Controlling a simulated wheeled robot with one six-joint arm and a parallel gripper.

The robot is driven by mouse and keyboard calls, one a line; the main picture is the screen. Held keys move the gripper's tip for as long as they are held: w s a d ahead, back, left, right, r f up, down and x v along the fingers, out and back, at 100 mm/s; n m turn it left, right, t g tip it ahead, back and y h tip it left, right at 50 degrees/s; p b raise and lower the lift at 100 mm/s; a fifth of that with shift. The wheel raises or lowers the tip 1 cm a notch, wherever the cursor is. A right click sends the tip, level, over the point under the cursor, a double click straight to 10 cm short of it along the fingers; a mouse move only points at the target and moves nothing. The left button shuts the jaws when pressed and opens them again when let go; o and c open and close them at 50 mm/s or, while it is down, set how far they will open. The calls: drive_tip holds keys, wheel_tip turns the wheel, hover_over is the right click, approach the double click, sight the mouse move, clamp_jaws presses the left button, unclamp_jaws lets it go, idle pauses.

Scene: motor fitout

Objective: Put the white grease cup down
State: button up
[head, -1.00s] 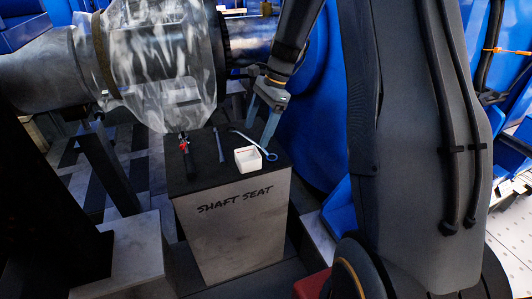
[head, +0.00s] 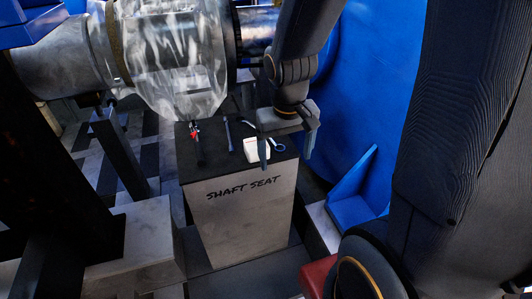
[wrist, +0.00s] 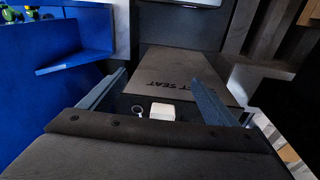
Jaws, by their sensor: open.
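The white grease cup (head: 254,152) stands on the dark top of the pedestal marked SHAFT SEAT (head: 240,222), near its right front part. My gripper (head: 286,160) is open, its two fingers pointing down just to the right of the cup, with one finger partly in front of it. In the wrist view the cup (wrist: 162,111) shows as a white block low between the two spread fingers (wrist: 160,100). No contact between the fingers and the cup can be made out.
A dark tool (head: 228,134) and a red-and-black tool (head: 197,142) lie to the left. A plastic-wrapped shaft (head: 170,55) hangs above. A blue panel (head: 365,100) stands right.

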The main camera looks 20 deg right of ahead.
drive_tip(key=w+f+t+p, duration=0.15)
drive_tip(key=w+p, duration=0.25)
drive_tip(key=w, duration=0.6)
drive_tip(key=t+p, duration=0.1)
drive_tip(key=t, duration=0.1)
approach(250, 149)
drive_tip(key=shift+d+f+n+y+b, duration=0.2)
drive_tip(key=shift+d+f+b, duration=0.45)
drive_tip(key=shift+b, duration=0.55)
drive_tip(key=shift+d+f+n+y+b, duration=0.15)
drive_tip(key=shift+d+f+b, duration=0.35)
drive_tip(key=shift+f+b, duration=0.5)
drive_tip(key=shift+r, duration=0.25)
drive_tip(key=c, duration=1.2)
drive_tip(key=shift+c, duration=0.2)
drive_tip(key=shift+r, duration=0.15)
